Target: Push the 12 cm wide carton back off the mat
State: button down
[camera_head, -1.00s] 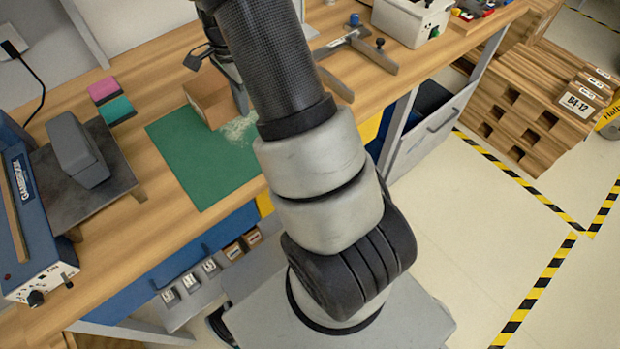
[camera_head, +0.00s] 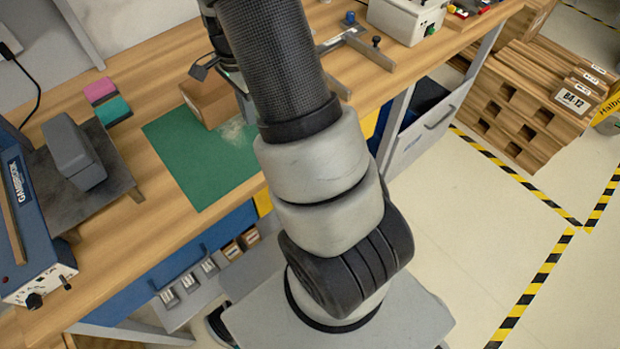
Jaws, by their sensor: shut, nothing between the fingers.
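The brown carton (camera_head: 207,102) stands at the back edge of the green mat (camera_head: 185,165). Its near lower edge appears to be over the mat; how far its base reaches past the back edge is hidden. My gripper (camera_head: 243,103) is beside the carton's right part, mostly hidden behind my own arm. It is shut and holds nothing. Whether it touches the carton cannot be seen.
A pale speckled patch (camera_head: 236,133) lies on the mat by the carton. Pink and teal blocks (camera_head: 112,111) and a blue device (camera_head: 30,235) are to the left. A metal clamp (camera_head: 358,48) and a grey box (camera_head: 408,18) are to the right.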

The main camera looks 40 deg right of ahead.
notch_tip(320, 180, up, 8)
jog(key=p, duration=0.6)
jog(key=shift+f, duration=0.15)
notch_tip(320, 180, down, 8)
jog(key=b, duration=0.7)
jog(key=shift+f, duration=0.2)
jog(key=shift+w+r+p, duration=0.25)
jog(key=shift+w+p, duration=0.05)
jog(key=shift+w, duration=0.15)
jog(key=shift+r, duration=0.1)
